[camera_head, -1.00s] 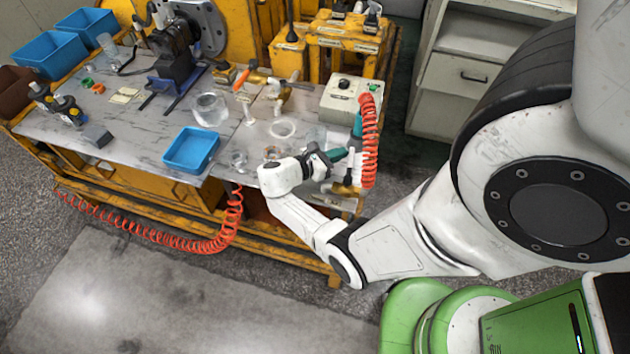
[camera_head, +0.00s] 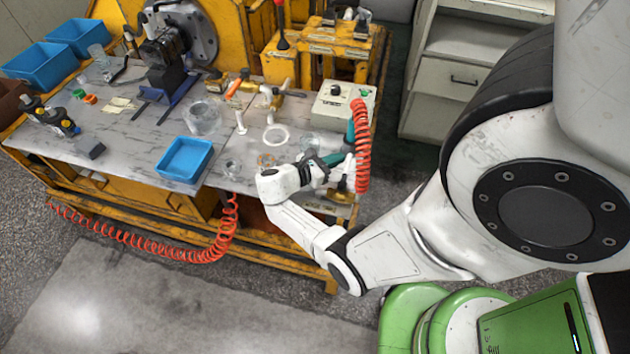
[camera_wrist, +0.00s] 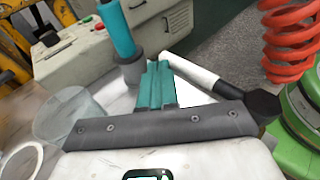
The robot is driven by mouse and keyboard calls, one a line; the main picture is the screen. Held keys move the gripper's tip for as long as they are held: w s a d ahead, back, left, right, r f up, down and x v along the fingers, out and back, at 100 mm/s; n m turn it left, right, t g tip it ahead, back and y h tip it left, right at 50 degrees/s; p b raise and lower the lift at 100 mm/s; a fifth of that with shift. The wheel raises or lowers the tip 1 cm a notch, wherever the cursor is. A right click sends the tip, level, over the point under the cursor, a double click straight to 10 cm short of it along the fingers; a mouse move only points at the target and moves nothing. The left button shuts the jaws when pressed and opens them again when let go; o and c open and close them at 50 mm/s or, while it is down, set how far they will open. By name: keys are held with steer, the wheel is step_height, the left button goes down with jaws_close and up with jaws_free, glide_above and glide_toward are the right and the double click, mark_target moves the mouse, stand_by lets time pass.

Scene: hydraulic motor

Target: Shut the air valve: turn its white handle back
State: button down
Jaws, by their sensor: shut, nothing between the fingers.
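My gripper (camera_head: 333,158) is over the right end of the bench. In the wrist view its teal fingers (camera_wrist: 160,84) are shut together, with nothing between them. The air valve's white handle (camera_wrist: 196,72) runs slantwise just right of the fingertips, down to a dark hexagonal piece (camera_wrist: 262,106). The fingers are beside the handle, not around it; I cannot tell whether they touch it. In the head view the brass-coloured valve (camera_head: 343,187) stands at the bench's right end, partly hidden by my gripper.
A coiled orange hose (camera_head: 362,150) hangs close right of my gripper and shows in the wrist view (camera_wrist: 291,40). A teal cylinder (camera_wrist: 117,28) stands just beyond the fingers. A control box (camera_head: 335,103), clear glass cup (camera_wrist: 68,118) and blue tray (camera_head: 185,158) are nearby.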

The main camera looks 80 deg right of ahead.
steer(key=b+v, duration=0.1)
steer(key=v, duration=0.9)
steer(key=shift+w+a, duration=0.2)
steer(key=a+f+m+t, duration=0.1)
steer(key=s+a+m+t+y, duration=0.1)
steer(key=a, duration=0.1)
steer(key=s+a+f+m+t+y, duration=0.1)
steer(key=shift+a+f+t, duration=0.3)
steer(key=shift+a+f, duration=0.05)
steer(key=shift+f, duration=0.05)
steer(key=a+r+m+t+y, duration=0.2)
steer(key=a+m+t+y, duration=0.1)
steer(key=a, duration=0.7)
steer(key=a+r+m+t+y, duration=0.2)
steer(key=a+t+y, duration=0.3)
steer(key=a, duration=0.5)
steer(key=shift+s+a+m+t+y, duration=0.2)
steer(key=shift+a+m+t+y, duration=0.1)
steer(key=shift+m+t, duration=0.2)
steer(key=shift+r, duration=0.1)
